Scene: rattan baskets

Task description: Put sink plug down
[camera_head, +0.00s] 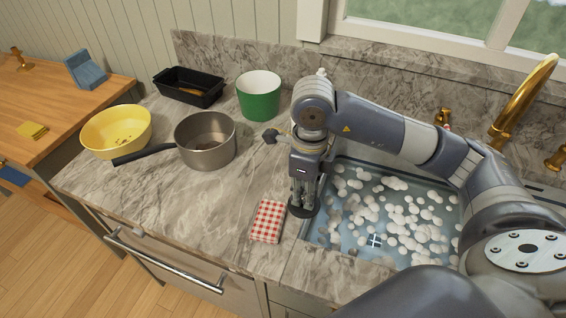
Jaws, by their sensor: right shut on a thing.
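My right gripper (302,200) points down at the left edge of the sink, beside a red checked cloth. It is shut on the sink plug (301,211), a dark round disc at its fingertips. The plug is at or just above the counter by the sink rim; I cannot tell whether it touches. The sink (333,248) holds water with many white foam clumps. My left gripper is not in view.
The red checked cloth (268,221) lies just left of the plug. A golden faucet (524,100) rises at right. Counter between saucepan and cloth is clear.

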